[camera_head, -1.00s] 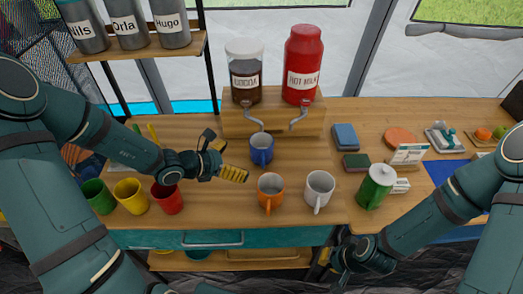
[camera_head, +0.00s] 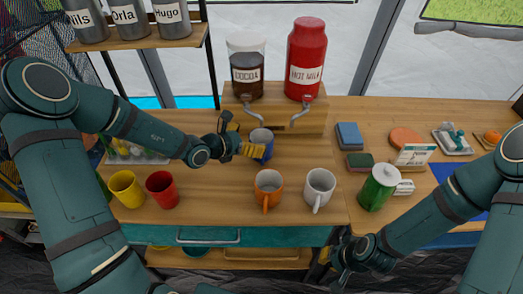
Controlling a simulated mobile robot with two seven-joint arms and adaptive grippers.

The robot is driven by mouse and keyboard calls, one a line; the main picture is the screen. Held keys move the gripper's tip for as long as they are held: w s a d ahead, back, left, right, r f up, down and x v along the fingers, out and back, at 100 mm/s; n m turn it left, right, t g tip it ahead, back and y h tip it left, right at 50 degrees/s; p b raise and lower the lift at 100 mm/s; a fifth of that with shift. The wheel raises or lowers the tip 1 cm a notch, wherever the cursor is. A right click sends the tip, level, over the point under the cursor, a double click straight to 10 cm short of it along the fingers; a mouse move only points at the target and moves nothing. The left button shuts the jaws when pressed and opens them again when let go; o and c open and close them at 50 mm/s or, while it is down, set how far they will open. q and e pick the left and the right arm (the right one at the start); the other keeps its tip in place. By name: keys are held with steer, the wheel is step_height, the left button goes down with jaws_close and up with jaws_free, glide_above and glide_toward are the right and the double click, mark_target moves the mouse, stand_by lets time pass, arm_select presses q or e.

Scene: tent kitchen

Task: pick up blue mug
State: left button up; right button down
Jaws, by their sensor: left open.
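The blue mug (camera_head: 264,137) stands upright on the wooden table, in front of the tap of the cocoa dispenser. My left gripper (camera_head: 244,133) is open at the mug's left side. Its yellow-padded finger crosses in front of the mug and hides part of it; its other finger points up and back, left of the mug. I cannot tell whether the finger touches the mug. My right gripper (camera_head: 342,258) hangs low at the table's front edge, away from the mug, and its fingers are too unclear to read.
An orange mug (camera_head: 268,190) and a white mug (camera_head: 319,189) stand in front of the blue mug. Red (camera_head: 162,191) and yellow (camera_head: 127,190) cups stand at left. The cocoa (camera_head: 246,65) and hot milk (camera_head: 305,60) dispensers stand behind. A green jug (camera_head: 379,187) is at right.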

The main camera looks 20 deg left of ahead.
mark_target(262, 127)
arm_select(q)
steer(key=b+x, duration=0.1)
steer(key=x, duration=0.3)
steer(key=shift+s+f, duration=0.15)
steer(key=shift+f, duration=0.05)
steer(key=shift+w+d+f, duration=0.1)
steer(key=shift+w+d, duration=0.15)
steer(key=shift+w, duration=0.25)
steer(key=c, duration=1.1)
steer(key=shift+r, duration=0.25)
steer(key=shift+r+p, duration=0.45)
steer(key=shift+r, duration=1.05)
steer(key=shift+s+a+p, duration=0.6)
steer(key=shift+s+p, duration=0.3)
steer(key=shift+s, duration=2.05)
steer(key=shift+s+a+p, duration=0.55)
steer(key=shift+s+p, duration=0.3)
steer(key=shift+s, duration=2.05)
steer(key=shift+s+a+p, duration=0.6)
steer(key=shift+s+p, duration=0.3)
steer(key=shift+s, duration=2.05)
